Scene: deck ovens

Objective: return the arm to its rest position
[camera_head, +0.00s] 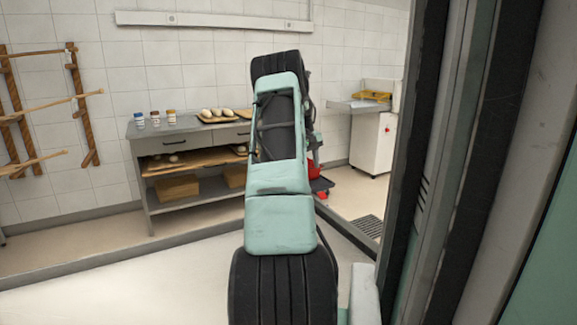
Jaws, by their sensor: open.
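My arm, teal with black ribbed joints, rises through the middle of the view from the bottom edge. Its upper end stands in front of the tiled wall, and part of the arm behind it is hidden. I cannot make out my gripper or its fingers, so where it is and what is near it do not show.
A grey workbench (140,190) with jars, loaves and boxes stands against the wall. Wooden racks (82,110) hang at the left. A white cabinet (371,145) stands at the back right. A tall dark-edged frame (440,160) is close on the right. The pale surface (150,285) at lower left is clear.

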